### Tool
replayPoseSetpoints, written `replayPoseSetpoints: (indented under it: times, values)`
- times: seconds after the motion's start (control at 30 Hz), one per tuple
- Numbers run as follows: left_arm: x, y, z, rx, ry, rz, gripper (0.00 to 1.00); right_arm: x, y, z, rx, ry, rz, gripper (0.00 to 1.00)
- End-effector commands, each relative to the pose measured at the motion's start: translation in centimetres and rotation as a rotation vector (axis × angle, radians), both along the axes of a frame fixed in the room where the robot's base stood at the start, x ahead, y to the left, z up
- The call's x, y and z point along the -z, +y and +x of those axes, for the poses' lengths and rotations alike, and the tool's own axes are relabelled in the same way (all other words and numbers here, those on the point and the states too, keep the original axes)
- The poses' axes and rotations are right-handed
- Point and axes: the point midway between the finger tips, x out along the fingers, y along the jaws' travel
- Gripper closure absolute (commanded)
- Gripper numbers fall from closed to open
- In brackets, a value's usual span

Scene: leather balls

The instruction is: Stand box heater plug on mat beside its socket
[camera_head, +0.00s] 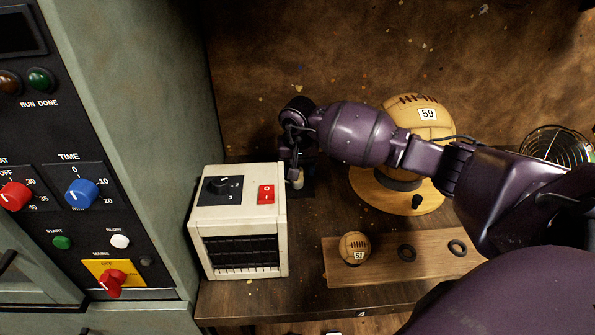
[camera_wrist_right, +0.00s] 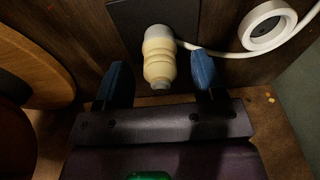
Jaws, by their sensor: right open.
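The cream box heater (camera_head: 240,220) stands on the bench, with a black knob and a red switch on top. Its plug (camera_wrist_right: 159,58) is a ribbed cream piece with a pale cable; a cream bit of it shows beside my arm in the head view (camera_head: 297,179). The plug is at the dark mat (camera_wrist_right: 150,14), which is partly hidden by my arm in the head view (camera_head: 308,186). My right gripper (camera_wrist_right: 159,85) is open, its blue fingers on either side of the plug. A white ring-shaped fitting (camera_wrist_right: 268,44), possibly the socket, is to the right. My left gripper is not in view.
A large ball marked 59 (camera_head: 416,108) stands on a round wooden board (camera_head: 363,190). A small ball marked 57 (camera_head: 354,246) sits on a wooden plank (camera_head: 430,261) with dark rings. A control cabinet (camera_head: 130,80) closes off the left. A wire basket (camera_head: 556,146) is at right.

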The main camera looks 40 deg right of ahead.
Motion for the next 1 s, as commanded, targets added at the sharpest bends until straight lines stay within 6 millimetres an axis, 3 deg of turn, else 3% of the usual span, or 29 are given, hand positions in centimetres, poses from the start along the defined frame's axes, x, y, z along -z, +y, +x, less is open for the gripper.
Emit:
replayPoseSetpoints:
  times: [0.3, 0.5, 0.7, 1.0]
  values:
    - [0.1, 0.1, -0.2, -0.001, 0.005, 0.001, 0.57, -6.2, 0.3, -0.6, -0.002, -0.005, -0.002, 0.37]
    - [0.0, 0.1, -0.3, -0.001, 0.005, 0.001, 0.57, -9.2, 0.5, -1.0, -0.001, -0.002, -0.001, 0.37]
    - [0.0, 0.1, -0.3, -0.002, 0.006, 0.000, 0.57, -10.6, 0.6, -1.2, 0.000, 0.000, -0.001, 0.37]
    - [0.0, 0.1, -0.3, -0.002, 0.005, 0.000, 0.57, -10.8, 0.6, -1.2, 0.000, 0.001, 0.001, 0.37]
